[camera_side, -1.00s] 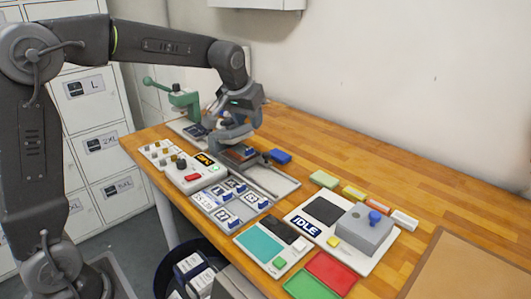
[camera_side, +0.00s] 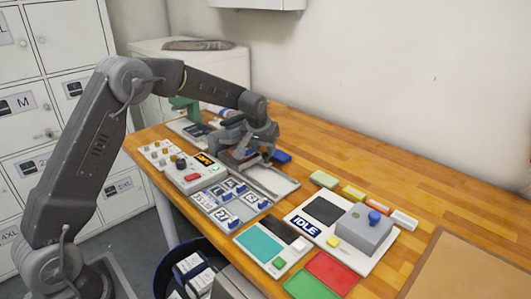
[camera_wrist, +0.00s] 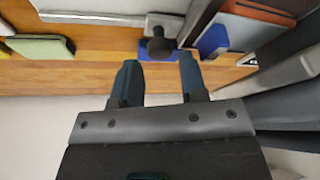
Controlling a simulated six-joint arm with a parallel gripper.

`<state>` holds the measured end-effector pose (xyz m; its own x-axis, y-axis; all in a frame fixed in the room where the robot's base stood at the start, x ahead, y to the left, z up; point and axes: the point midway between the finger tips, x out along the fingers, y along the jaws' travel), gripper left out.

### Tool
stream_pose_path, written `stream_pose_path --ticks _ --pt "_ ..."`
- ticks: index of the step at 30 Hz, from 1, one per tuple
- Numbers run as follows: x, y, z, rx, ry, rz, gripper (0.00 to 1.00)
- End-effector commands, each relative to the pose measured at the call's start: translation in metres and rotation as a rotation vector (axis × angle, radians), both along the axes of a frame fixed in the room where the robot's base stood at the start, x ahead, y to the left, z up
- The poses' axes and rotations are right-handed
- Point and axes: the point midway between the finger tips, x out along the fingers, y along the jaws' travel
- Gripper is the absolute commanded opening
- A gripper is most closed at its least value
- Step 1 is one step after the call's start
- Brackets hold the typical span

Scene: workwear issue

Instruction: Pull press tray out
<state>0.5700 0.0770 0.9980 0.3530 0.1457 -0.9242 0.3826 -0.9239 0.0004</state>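The grey tray (camera_side: 284,184) that I take for the press tray lies flat on the wooden bench, to the right of the control box with the red button. In the wrist view, a pale grey tray edge (camera_wrist: 110,20) crosses the top, and a dark round knob (camera_wrist: 160,46) stands by it. My gripper (camera_wrist: 160,68) is open, its two dark blue fingers apart. The knob shows in line with the gap between the fingertips, and I see no contact. In the side view, my gripper (camera_side: 243,160) is low over the tray's back end and hides that part.
Number cards (camera_side: 228,200) sit in a grey holder in front. The IDLE unit (camera_side: 360,235) and coloured blocks (camera_side: 323,179) stand to the right. A green press (camera_side: 184,107) stands behind.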

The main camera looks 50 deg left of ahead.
Motion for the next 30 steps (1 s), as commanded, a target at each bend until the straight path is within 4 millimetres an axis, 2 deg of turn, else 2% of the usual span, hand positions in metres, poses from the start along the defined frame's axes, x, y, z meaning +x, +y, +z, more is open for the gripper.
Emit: stream_pose_path --ticks 1,6,17,27,30 --pt "0.003 0.001 -0.008 0.0 0.002 0.0 0.39" --pt "0.008 0.004 -0.022 0.0 0.0 0.0 0.39" --pt "0.01 0.004 -0.025 0.0 -0.001 0.0 0.39" --pt "0.01 0.004 -0.025 0.0 -0.001 0.0 0.07" --pt "0.01 0.004 -0.025 0.0 -0.001 0.0 0.0"
